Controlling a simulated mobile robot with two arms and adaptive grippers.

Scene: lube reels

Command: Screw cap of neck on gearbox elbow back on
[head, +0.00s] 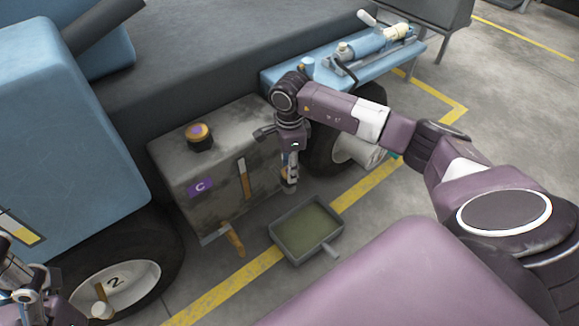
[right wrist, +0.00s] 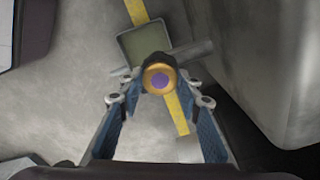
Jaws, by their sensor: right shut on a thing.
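A yellow-orange cap with a purple disc on top (right wrist: 158,79) sits between the fingertips of my right gripper (right wrist: 158,87) in the right wrist view. In the head view, my right gripper (head: 289,183) points down beside the right end of the grey, stained gearbox (head: 222,160), which bears a purple C label. The gripper is shut on the cap. The elbow and neck are mostly hidden, and I cannot tell whether the cap touches the neck. My left gripper (head: 24,295) is partly in view at the lower left; its jaw state is unclear.
Another orange-and-black cap (head: 199,136) stands on top of the gearbox. A drain tray (head: 337,236) with dark liquid lies on the floor below. A wheel marked 2 (head: 130,274) is at lower left. A blue shelf (head: 283,83) with tools is above right.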

